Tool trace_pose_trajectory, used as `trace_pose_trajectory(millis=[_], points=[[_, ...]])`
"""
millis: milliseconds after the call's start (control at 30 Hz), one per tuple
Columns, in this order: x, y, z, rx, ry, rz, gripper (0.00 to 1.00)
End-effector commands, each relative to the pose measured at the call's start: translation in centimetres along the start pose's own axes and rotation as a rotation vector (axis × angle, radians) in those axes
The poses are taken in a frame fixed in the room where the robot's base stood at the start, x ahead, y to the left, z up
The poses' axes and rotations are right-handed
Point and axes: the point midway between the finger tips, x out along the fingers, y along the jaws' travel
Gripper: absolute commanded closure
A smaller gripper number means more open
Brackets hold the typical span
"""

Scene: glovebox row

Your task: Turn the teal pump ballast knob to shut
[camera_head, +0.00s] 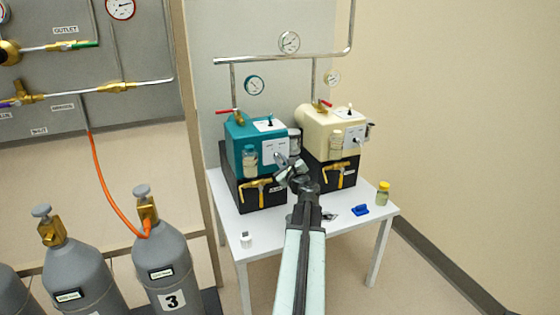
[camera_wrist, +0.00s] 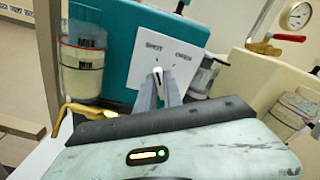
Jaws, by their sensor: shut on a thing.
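The teal pump (camera_head: 240,137) stands at the left on the white table, on a black base. Its white front plate (camera_wrist: 140,65) carries the labels SHUT at left and OPEN at right. My gripper (camera_head: 283,165) is at this plate. In the wrist view its two fingers (camera_wrist: 158,88) are closed on the ballast knob (camera_wrist: 157,72), which shows as a small pale piece with a dark mark between the tips, below the labels. The fingers hide most of the knob, so I cannot tell its exact angle.
A cream pump (camera_head: 325,125) stands close at the right. Glass jars (camera_wrist: 82,62) flank the teal pump's plate. A yellow tap (camera_head: 257,188) sits below it. A blue object (camera_head: 361,210) and a yellow-green vial (camera_head: 383,192) are on the table's right; a small white-capped bottle (camera_head: 246,240) is at front left.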

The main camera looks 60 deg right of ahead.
Motion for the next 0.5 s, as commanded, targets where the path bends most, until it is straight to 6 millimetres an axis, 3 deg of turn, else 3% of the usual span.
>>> trace_pose_trajectory(millis=[200, 233, 300, 500], points=[[0.1, 0.09, 0.12, 0.0, -0.002, 0.003, 1.0], [0.1, 0.09, 0.12, 0.0, -0.002, 0.003, 0.83], [0.09, 0.06, 0.1, 0.0, -0.002, 0.002, 0.67], [0.04, 0.01, 0.04, 0.0, -0.001, 0.001, 0.67]])
